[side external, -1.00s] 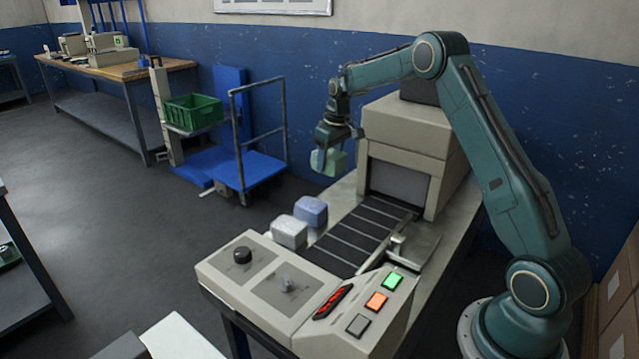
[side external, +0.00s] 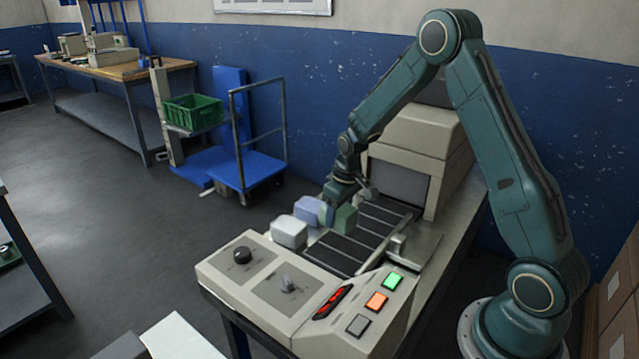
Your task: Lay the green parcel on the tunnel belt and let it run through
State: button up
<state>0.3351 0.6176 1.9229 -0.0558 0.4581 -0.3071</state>
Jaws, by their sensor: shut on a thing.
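The green parcel (side external: 346,218) is at the left edge of the dark tunnel belt (side external: 345,246), low over it or on it; I cannot tell if it touches. My gripper (side external: 335,211) points down and is shut on the green parcel, hiding part of it. A blue parcel (side external: 308,210) is just left of the gripper, partly hidden behind it. A white parcel (side external: 289,232) sits in front of the blue one, beside the belt. The belt leads into the beige tunnel (side external: 415,135), whose mouth has a grey curtain (side external: 398,185).
A control panel (side external: 270,275) with a knob, a switch and a lit green button (side external: 393,281) stands at the near end of the belt. A small metal bracket (side external: 398,246) stands at the belt's right edge. The near part of the belt is clear.

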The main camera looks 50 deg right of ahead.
aim_at(346, 211)
jog(key=shift+f, duration=0.2)
jog(key=shift+f, duration=2.3)
jog(key=o, duration=1.2)
jog(key=shift+s+r, duration=0.1)
jog(key=r, duration=0.4)
jog(key=s+r, duration=0.1)
jog(key=r, duration=0.4)
jog(key=s+r, duration=0.1)
jog(key=r, duration=0.3)
jog(key=shift+r, duration=0.25)
